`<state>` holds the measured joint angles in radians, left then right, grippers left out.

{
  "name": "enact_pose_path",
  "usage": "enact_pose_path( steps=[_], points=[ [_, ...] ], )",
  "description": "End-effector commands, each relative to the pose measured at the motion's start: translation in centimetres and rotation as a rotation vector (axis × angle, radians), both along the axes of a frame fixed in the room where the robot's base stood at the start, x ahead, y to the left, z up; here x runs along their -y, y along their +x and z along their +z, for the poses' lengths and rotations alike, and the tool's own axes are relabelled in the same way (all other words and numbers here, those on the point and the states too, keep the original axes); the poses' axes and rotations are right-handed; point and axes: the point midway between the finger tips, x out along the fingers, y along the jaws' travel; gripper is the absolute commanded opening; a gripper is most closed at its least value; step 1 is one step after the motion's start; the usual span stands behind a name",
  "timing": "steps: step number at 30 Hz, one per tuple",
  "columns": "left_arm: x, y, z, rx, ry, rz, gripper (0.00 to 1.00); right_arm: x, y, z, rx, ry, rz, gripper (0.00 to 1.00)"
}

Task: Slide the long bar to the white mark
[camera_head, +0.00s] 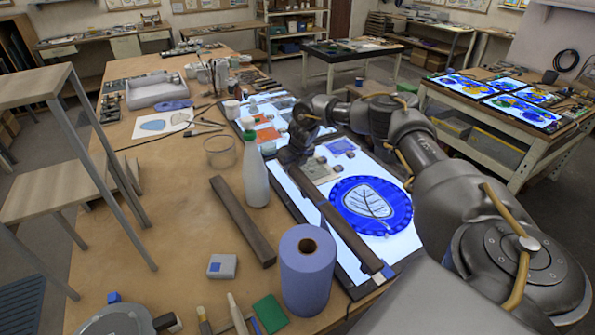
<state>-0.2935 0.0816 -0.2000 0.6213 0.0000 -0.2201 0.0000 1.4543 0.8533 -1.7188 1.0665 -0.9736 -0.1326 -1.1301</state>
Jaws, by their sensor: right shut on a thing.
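A long dark bar (342,226) lies slantwise across the lit panel (407,240), beside the round blue painted glass with a pale leaf (370,204). Its near end reaches the panel's front edge, by a small blue patch. My right gripper (297,157) is shut on the bar's far end; the arm hides part of the panel and the fingertips are hard to make out. A second dark bar (240,221) lies on the wooden table to the left, apart from the first. I cannot make out the white mark clearly. My left gripper is not in view.
A blue paper roll (306,270) stands close to the held bar's near part. A glass jar (220,152), a small grey block (222,266) and brushes are nearby.

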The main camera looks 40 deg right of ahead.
Motion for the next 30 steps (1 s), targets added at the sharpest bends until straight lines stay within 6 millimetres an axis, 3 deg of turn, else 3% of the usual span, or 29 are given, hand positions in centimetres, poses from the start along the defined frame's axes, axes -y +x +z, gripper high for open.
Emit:
enact_pose_path(
  steps=[7,8,12,23,30],
  points=[
    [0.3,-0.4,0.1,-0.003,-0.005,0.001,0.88,-0.8,0.3,-0.1,-0.001,0.007,0.01,0.0],
    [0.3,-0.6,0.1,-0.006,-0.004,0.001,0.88,-0.8,0.3,-0.1,-0.001,0.007,0.01,0.4],
    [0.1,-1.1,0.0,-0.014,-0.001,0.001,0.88,-0.6,0.2,-0.1,-0.001,0.007,0.007,0.58],
    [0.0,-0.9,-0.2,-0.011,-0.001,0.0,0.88,-0.5,-0.1,0.4,0.001,0.008,0.005,0.58],
    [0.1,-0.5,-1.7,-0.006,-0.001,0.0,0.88,-0.8,-1.5,4.0,0.003,0.009,0.007,0.58]
  ],
)
